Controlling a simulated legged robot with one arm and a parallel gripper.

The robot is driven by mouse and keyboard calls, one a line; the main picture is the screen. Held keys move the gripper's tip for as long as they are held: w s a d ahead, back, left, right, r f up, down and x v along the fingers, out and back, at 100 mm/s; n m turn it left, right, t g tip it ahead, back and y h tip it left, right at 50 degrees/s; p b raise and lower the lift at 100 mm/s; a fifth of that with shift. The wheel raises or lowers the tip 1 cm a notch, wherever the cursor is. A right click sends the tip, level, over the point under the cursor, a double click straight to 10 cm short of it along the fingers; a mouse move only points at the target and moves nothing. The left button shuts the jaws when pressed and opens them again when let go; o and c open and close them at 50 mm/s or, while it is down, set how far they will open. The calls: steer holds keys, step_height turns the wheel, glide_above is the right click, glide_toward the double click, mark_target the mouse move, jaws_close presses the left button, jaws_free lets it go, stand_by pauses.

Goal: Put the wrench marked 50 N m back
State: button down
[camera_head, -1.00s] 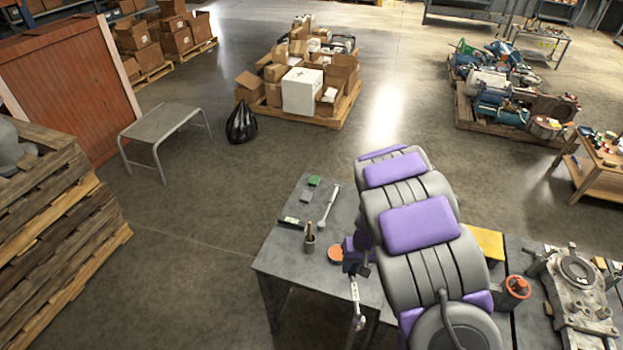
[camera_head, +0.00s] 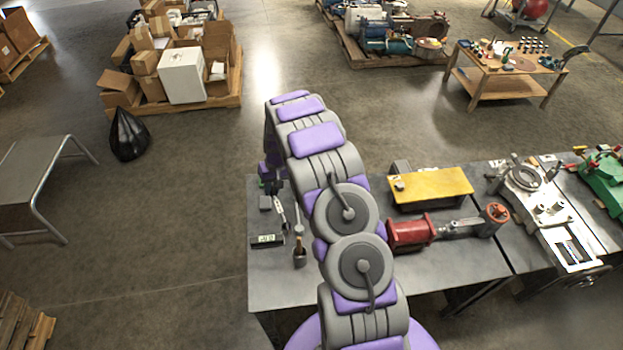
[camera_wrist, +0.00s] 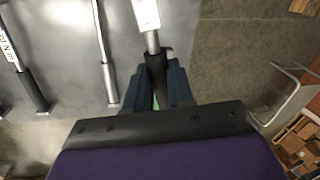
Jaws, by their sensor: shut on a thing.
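My gripper (camera_wrist: 152,92) is shut on the dark handle of a wrench (camera_wrist: 152,42) in the wrist view. A white label sits on its shaft, with its marking unreadable. Two more long tools lie on the grey table to its left: a wrench (camera_wrist: 22,65) with a white label that partly reads "N m", and a plain one with a grey handle (camera_wrist: 109,80). In the head view my gripper (camera_head: 269,184) is over the table's far left corner, with the held wrench (camera_head: 281,210) slanting below it. My arm hides part of the table.
A metal fixture (camera_head: 540,205) stands right.

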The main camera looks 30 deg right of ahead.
steer(key=d+f+m, duration=0.1)
steer(key=d+f, duration=0.1)
steer(key=d, duration=0.5)
steer(key=d+f+m, duration=0.2)
steer(key=d+f, duration=0.1)
steer(key=d, duration=0.4)
steer(key=shift+t, duration=0.3)
steer(key=shift+s+d+f+b, duration=0.15)
steer(key=shift+d+f+b, duration=0.2)
steer(key=shift+f, duration=0.65)
steer(key=shift+s+d+f+b, duration=0.25)
steer(key=shift+f+b, duration=0.25)
steer(key=shift+f, duration=0.5)
steer(key=shift+s+d+f+b, duration=0.1)
steer(key=shift+d+f+b, duration=0.25)
steer(key=shift+f, duration=0.65)
steer(key=shift+d+f, duration=0.15)
steer(key=shift+f, duration=0.25)
steer(key=shift+d, duration=0.25)
